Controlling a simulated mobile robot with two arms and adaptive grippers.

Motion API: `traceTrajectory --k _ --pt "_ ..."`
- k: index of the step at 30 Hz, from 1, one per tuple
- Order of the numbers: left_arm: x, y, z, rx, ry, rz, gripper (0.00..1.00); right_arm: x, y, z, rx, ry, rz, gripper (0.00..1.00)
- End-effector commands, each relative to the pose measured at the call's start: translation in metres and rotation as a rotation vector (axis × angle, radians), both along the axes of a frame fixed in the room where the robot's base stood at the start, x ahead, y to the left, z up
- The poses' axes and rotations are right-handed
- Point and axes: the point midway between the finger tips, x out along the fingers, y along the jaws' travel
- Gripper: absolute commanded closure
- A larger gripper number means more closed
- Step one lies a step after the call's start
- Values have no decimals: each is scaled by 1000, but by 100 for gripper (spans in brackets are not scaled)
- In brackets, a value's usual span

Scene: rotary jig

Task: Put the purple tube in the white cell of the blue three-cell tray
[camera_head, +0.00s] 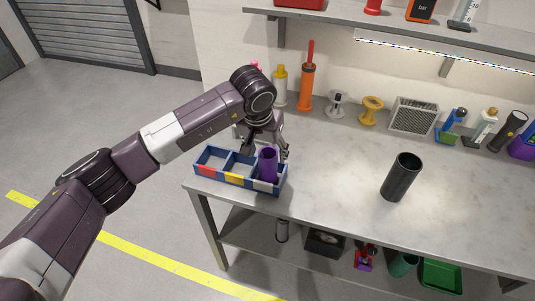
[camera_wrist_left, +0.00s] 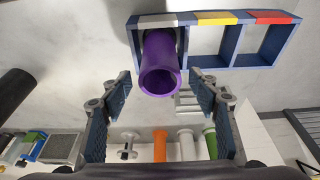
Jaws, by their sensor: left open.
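The blue three-cell tray (camera_head: 226,180) stands at the table's left end, with red, yellow and white marks on its front wall. The purple tube (camera_head: 268,165) stands upright in the white cell, the rightmost in the head view. In the left wrist view the tube (camera_wrist_left: 160,64) sits in the cell by the white mark of the tray (camera_wrist_left: 266,16). The other two cells look empty. My left gripper (camera_head: 265,146) is just behind the tube in the head view. In the left wrist view its open fingers (camera_wrist_left: 160,90) are apart on either side, not touching the tube. My right gripper is not in view.
A black cylinder (camera_head: 401,177) stands on the table to the right of the tray. Orange (camera_head: 307,82), yellow and other items line the back by the wall. A shelf (camera_head: 400,32) hangs above.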

Motion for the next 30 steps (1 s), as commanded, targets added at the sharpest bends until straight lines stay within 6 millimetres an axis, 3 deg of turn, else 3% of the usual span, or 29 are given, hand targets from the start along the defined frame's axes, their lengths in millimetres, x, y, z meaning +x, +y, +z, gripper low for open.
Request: traceTrajectory --k 9,15,30 --pt "-18 7 64 1 -7 0 44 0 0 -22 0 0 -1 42" --pt "-27 10 92 1 -3 1 44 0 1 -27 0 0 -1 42" --pt "-30 11 100 2 -1 1 44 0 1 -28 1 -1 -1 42"
